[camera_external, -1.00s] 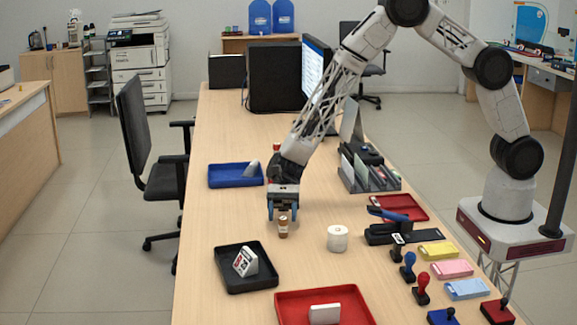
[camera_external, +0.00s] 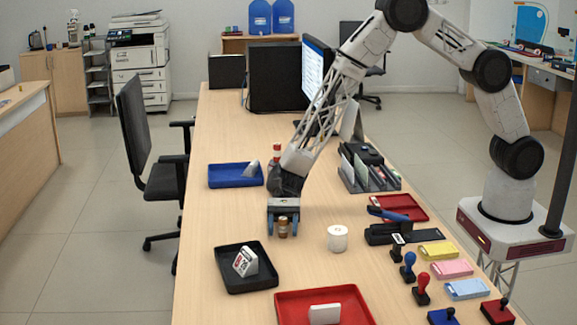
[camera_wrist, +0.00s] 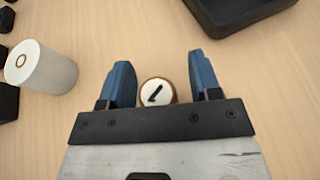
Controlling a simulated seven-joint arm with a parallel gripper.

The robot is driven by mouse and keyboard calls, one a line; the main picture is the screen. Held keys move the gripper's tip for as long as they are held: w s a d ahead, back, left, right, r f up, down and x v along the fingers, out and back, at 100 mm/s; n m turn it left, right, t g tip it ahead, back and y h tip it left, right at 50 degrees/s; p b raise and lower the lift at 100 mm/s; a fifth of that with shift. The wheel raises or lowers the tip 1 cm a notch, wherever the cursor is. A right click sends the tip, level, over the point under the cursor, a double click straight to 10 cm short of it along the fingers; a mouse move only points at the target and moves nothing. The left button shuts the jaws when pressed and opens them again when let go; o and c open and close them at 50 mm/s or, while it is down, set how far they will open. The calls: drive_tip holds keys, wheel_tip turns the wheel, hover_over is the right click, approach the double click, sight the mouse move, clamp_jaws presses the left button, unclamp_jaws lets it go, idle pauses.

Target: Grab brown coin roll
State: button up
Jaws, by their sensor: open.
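The brown coin roll (camera_external: 283,228) stands upright on the wooden counter. In the wrist view its round white top with a black mark (camera_wrist: 156,93) lies between the two blue fingers. My gripper (camera_external: 283,227) is open, low over the counter, with one finger on each side of the roll. In the wrist view a gap shows between the roll and each finger of my gripper (camera_wrist: 160,85). The roll's lower side is hidden in the wrist view by the gripper body.
A white paper roll (camera_external: 337,238) stands to the right of the gripper. A black tray (camera_external: 272,282) is in front, a blue tray (camera_external: 224,184) behind left, and a red tray (camera_external: 360,310) at the front. A red-capped roll (camera_external: 276,153) stands behind my wrist. Bare counter lies around the gripper.

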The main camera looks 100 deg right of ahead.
idle(0.5)
clamp_jaws()
drive_tip(key=shift+r, duration=0.15)
drive_tip(key=shift+r, duration=0.75)
wheel_tip(320, 180, up, 2)
drive_tip(key=s+d, duration=0.1)
drive_tip(key=s, duration=0.4)
drive_tip(key=s+r, duration=0.1)
drive_tip(key=s, duration=0.4)
drive_tip(key=s+d, duration=0.1)
drive_tip(key=s, duration=0.4)
drive_tip(key=shift+s+d+r, duration=0.15)
drive_tip(key=shift+s+d, duration=0.2)
drive_tip(key=shift+s, duration=0.05)
